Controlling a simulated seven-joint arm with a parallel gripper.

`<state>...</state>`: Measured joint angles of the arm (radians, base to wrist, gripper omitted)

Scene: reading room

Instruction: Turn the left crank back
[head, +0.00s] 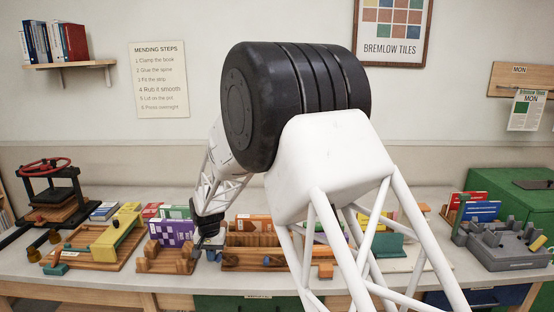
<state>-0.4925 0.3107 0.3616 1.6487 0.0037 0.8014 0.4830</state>
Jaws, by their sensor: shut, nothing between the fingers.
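My gripper (208,254) points down over the middle-left of the bench, its dark fingers shut and empty. It is in front of the purple box and beside the left end of a long wooden fixture (275,262). A small dark round part (229,261) sits on that fixture's front, just right of my fingers. I cannot tell whether they touch it. No part stands out clearly as the left crank; my arm hides much of the bench's middle and right.
A press with a red wheel (45,165) stands at far left, near a wooden jig with a yellow block (118,238). A purple box (170,233) stands behind a wooden holder (165,257). A grey device (505,245) and green cabinet (520,190) are at right.

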